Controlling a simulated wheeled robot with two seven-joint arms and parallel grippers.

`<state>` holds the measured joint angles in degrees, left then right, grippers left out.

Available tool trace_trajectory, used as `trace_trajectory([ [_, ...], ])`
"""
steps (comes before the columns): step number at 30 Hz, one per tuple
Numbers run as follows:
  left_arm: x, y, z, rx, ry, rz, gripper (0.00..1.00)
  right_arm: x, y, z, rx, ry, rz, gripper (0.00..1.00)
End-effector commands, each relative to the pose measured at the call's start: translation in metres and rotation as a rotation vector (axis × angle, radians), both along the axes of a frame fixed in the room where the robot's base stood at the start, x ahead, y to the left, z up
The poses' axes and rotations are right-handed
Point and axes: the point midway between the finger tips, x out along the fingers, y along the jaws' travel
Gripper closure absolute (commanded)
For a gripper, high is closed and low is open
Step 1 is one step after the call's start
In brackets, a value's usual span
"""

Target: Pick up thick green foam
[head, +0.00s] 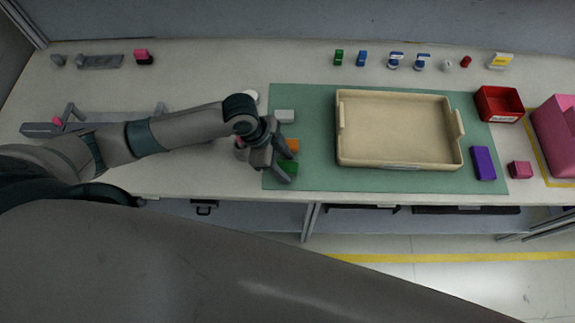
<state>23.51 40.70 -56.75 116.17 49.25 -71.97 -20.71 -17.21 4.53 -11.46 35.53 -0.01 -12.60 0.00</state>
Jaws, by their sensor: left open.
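A green foam block (289,167) lies at the left front part of the green mat (320,179), partly hidden by my left gripper. My left gripper (288,169) is open and points down at the green block, with its fingers over and beside it. I cannot tell whether the fingers touch it. An orange block (293,146) lies just behind the green one, and a white block (285,116) lies farther back. A smaller green item (339,58) stands at the back of the table. My right gripper is not in view.
A beige tray (400,159) fills the middle of the mat. A purple block (484,163), a pink block (520,170) and a red bin (499,103) are to its right. Small bottles and boxes line the back. The table's front edge (230,194) is close to the gripper.

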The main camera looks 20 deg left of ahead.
Motion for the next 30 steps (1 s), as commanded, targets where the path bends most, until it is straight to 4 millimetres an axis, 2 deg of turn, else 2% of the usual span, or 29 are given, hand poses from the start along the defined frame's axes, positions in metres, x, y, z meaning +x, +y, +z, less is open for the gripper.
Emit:
trace_trajectory([
  [9, 0.0002, 0.0002, 0.0002, 0.000, 0.000, 0.000, 0.50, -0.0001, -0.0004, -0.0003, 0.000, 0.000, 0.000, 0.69],
  [10, 0.0001, 0.0003, 0.0003, 0.000, 0.000, 0.000, 0.52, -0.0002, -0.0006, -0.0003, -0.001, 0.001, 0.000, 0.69],
  [15, 0.0001, 0.0003, 0.0004, 0.000, 0.000, 0.000, 0.93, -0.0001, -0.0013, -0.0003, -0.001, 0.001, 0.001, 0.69],
  [25, 0.0002, 0.0003, 0.0010, 0.000, 0.000, 0.000, 0.94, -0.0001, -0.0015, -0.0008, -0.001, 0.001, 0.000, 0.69],
  [30, 0.0011, 0.0002, 0.0075, -0.002, -0.003, 0.000, 0.94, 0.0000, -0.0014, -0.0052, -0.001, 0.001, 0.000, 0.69],
])
